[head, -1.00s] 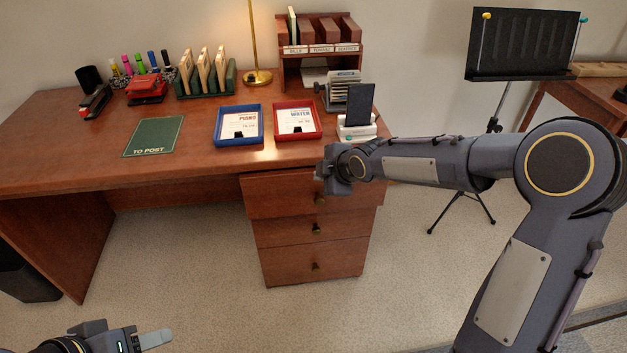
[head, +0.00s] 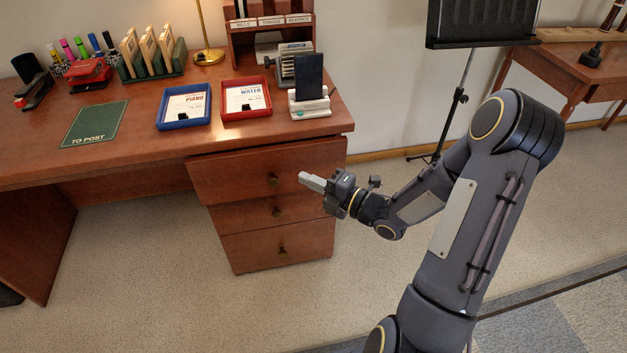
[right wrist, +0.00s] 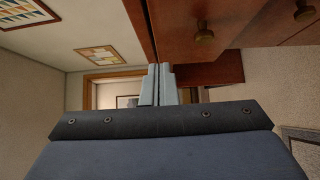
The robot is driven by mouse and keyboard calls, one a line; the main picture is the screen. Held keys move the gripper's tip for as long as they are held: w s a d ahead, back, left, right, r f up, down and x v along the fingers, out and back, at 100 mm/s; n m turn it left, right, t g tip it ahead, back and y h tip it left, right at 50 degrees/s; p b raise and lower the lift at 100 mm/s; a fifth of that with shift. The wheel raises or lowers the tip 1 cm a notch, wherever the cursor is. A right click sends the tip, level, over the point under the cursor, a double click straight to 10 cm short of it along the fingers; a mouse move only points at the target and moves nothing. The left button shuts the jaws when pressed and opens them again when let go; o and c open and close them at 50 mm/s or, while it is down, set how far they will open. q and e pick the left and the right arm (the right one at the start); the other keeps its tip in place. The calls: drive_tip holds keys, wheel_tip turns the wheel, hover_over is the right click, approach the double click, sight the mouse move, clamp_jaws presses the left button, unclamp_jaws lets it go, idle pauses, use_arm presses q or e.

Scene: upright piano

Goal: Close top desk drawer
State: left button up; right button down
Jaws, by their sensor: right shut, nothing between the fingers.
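The top drawer (head: 235,172) of the wooden desk is in the middle of the head view. Its front stands out slightly from the drawers below, with a dark gap under the desktop. Its round brass knob (head: 272,181) faces me. My right gripper (head: 306,179) is shut and empty, just right of the knob in the picture, its fingers pointing toward the drawer front. In the right wrist view the closed fingers (right wrist: 157,85) are beside the brown drawer front (right wrist: 182,30), left of a knob (right wrist: 204,35). I cannot tell whether they touch it. My left gripper is out of view.
Two more closed-looking drawers, the middle (head: 238,216) and bottom (head: 250,250), are below. The desktop (head: 140,145) holds trays and stationery. A black music stand (head: 480,22) is at the back right. The carpet (head: 150,280) in front is clear.

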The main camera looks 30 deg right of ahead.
sight(291, 150)
drive_tip(key=w, duration=0.2)
drive_tip(key=w+a, duration=0.1)
drive_tip(key=w, duration=0.2)
drive_tip(key=w+a, duration=0.1)
drive_tip(key=w, duration=0.2)
drive_tip(key=shift+w, duration=0.25)
drive_tip(key=shift+w+d, duration=0.1)
drive_tip(key=shift+w, duration=0.25)
drive_tip(key=shift+w, duration=0.1)
drive_tip(key=w+b, duration=0.1)
drive_tip(key=w+d+b, duration=0.1)
drive_tip(key=w, duration=0.1)
drive_tip(key=shift+w+f, duration=0.2)
drive_tip(key=shift+w, duration=0.1)
drive_tip(key=shift+w+d+r, duration=0.15)
drive_tip(key=shift+w, duration=0.05)
drive_tip(key=shift+d+r, duration=0.1)
drive_tip(key=shift+r, duration=0.1)
